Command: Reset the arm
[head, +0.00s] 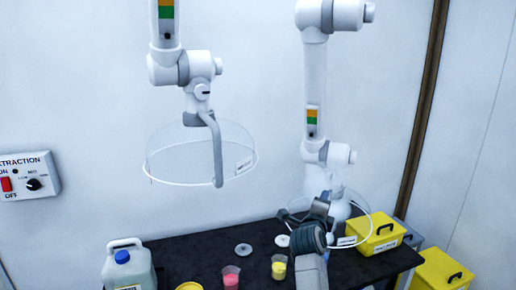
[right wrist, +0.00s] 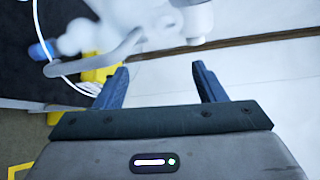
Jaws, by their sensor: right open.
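My right gripper (head: 303,208) is raised above the right half of the black table, in front of the right extraction hood. In the right wrist view my right gripper (right wrist: 160,78) is open, with two blue-black fingers apart and nothing between them. Beyond the fingertips that view shows part of a white extraction arm with a grey handle (right wrist: 95,58). I cannot tell whether the gripper touches it. My right forearm comes up from the bottom edge in the head view. My left gripper is not in view.
Two white extraction arms hang down, the left one (head: 181,68) with a clear hood (head: 165,155). On the table (head: 195,255) stand a white jug (head: 130,268), a pink cup (head: 231,279), a yellow cup (head: 279,268) and discs. Yellow boxes (head: 440,272) are at right. A control panel (head: 28,176) hangs left.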

